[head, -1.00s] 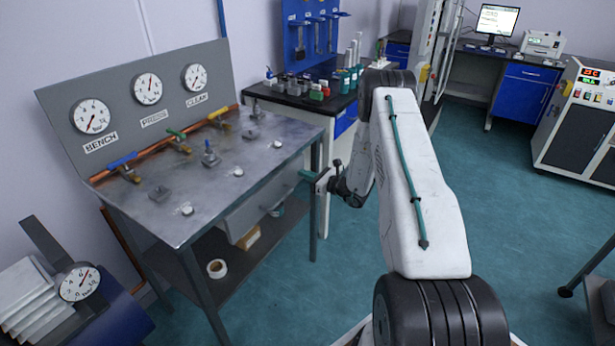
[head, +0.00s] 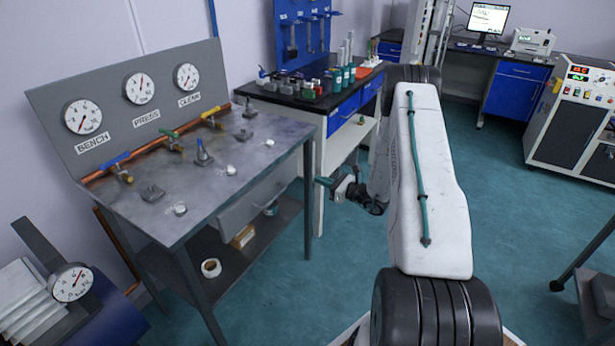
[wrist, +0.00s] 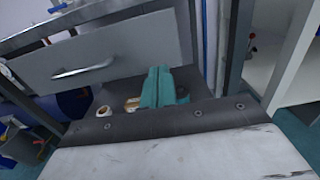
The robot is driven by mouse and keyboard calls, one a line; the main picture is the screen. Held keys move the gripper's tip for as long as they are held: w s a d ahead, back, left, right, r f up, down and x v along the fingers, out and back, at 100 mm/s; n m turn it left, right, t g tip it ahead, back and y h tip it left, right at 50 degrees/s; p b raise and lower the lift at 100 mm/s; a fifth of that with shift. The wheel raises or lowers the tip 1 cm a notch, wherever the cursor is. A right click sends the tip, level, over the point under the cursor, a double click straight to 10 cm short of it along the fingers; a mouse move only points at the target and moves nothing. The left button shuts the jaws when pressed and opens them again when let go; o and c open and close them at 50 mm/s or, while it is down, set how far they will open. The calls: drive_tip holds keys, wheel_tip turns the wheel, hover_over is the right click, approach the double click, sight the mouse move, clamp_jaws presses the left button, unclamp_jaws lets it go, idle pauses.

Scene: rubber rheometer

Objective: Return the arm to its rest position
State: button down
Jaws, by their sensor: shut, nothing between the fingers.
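My gripper (head: 322,182) is at the end of my white arm, right of the metal bench's drawer and near the bench's right front leg in the head view. Its teal fingers (wrist: 158,87) show together at the middle of the wrist view, shut and empty. The fingers point toward the space below the bench top. The metal bench (head: 262,150) stands to the left, with its drawer (wrist: 100,62) close ahead in the wrist view. Whether the fingers touch the bench cannot be told.
Pressure gauges and colored valves (head: 170,142) line the bench's back panel. A tape roll (head: 211,268) lies on its lower shelf. A dark-topped counter (head: 300,100) with bottles stands behind my arm.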

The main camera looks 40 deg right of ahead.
drive_tip(key=v, duration=0.4)
drive_tip(key=shift+f, duration=0.1)
drive_tip(key=s+a+f+n+g+y, duration=0.1)
drive_tip(key=s+a+n+g+y, duration=0.2)
drive_tip(key=a, duration=0.2)
drive_tip(key=s+a+r+n+g+y, duration=0.1)
drive_tip(key=s+a+r+n+g, duration=0.45)
drive_tip(key=a+r+n, duration=0.2)
drive_tip(key=s+a+r+n+g+y, duration=0.1)
drive_tip(key=s+a+r+n+g, duration=0.5)
drive_tip(key=a+r, duration=0.3)
drive_tip(key=s+a+r+n+h, duration=0.5)
drive_tip(key=s+r+n+h, duration=0.1)
drive_tip(key=s+r, duration=0.3)
drive_tip(key=s+a+r+n+h, duration=0.5)
drive_tip(key=s+r+n, duration=0.4)
drive_tip(key=s+r, duration=0.1)
drive_tip(key=shift+s+a+r+g+h, duration=0.2)
drive_tip(key=shift+s+g+h, duration=0.15)
drive_tip(key=shift+s+h, duration=0.05)
